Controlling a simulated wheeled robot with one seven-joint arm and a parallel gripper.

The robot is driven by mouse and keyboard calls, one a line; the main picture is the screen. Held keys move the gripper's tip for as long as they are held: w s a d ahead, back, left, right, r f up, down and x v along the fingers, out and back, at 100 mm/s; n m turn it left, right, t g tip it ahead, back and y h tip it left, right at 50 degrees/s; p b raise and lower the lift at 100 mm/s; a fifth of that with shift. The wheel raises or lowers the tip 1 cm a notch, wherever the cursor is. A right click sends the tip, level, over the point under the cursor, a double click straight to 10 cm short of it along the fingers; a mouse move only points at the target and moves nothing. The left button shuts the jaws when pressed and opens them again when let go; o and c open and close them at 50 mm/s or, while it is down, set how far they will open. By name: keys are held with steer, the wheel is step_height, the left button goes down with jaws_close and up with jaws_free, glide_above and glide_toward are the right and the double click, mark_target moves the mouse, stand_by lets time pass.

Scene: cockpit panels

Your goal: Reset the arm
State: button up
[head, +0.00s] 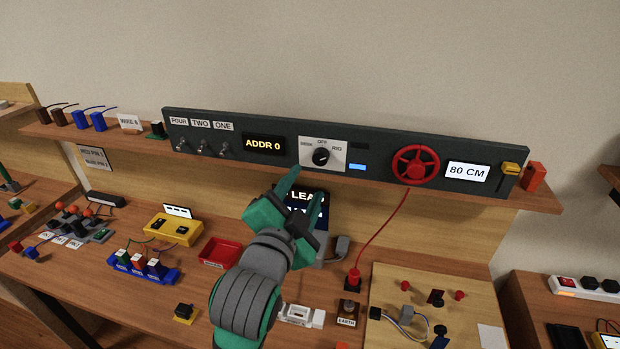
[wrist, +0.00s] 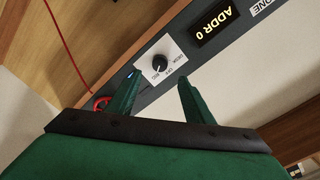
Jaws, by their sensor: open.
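My gripper (head: 304,192) is green and raised over the workbench, just in front of and below the dark panel (head: 470,193) on the shelf. In the wrist view its two fingers (wrist: 158,95) stand apart with nothing between them. The black rotary knob (head: 321,156) on a white plate marked OFF sits on the panel beyond the fingertips. In the wrist view the knob (wrist: 159,62) lies past the fingers and looks apart from them. My arm hides part of a dark display reading LEAD.
The panel also carries switches (head: 203,147), an ADDR 0 display (head: 263,144), a red wheel (head: 415,165) and an 80 CM display (head: 467,171). A red cable (head: 381,237) hangs from the shelf to the bench. A red tray (head: 220,252) and yellow box (head: 173,229) stand left of my arm.

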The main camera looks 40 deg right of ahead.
steer(key=shift+s+a, duration=0.25)
steer(key=shift+a, duration=0.1)
stand_by(0.3)
steer(key=s+a+f+n+t+y, duration=0.1)
steer(key=a+f+n+t+y, duration=0.15)
steer(key=a+f+n, duration=0.5)
steer(key=s+a+f+n+t+y, duration=0.2)
steer(key=a+f+n+y, duration=0.15)
steer(key=f, duration=0.65)
steer(key=s+a+f+n+t+y, duration=0.1)
steer(key=a+f+n+t+y, duration=0.15)
steer(key=a+f+n, duration=0.45)
steer(key=s+a+f+g+y, duration=0.1)
steer(key=s+a+f, duration=0.2)
steer(key=s, duration=0.5)
steer(key=s+a+f+n+y, duration=0.1)
steer(key=s+a+f, duration=0.3)
steer(key=s, duration=0.5)
steer(key=s+a+f+n+g+y, duration=0.1)
steer(key=s+a+f+y, duration=0.2)
steer(key=s, duration=0.6)
step_height(320, 180, down, 2)
steer(key=shift+s+a+f+g, duration=0.15)
steer(key=shift+f+g, duration=0.1)
steer(key=shift+g, duration=0.05)
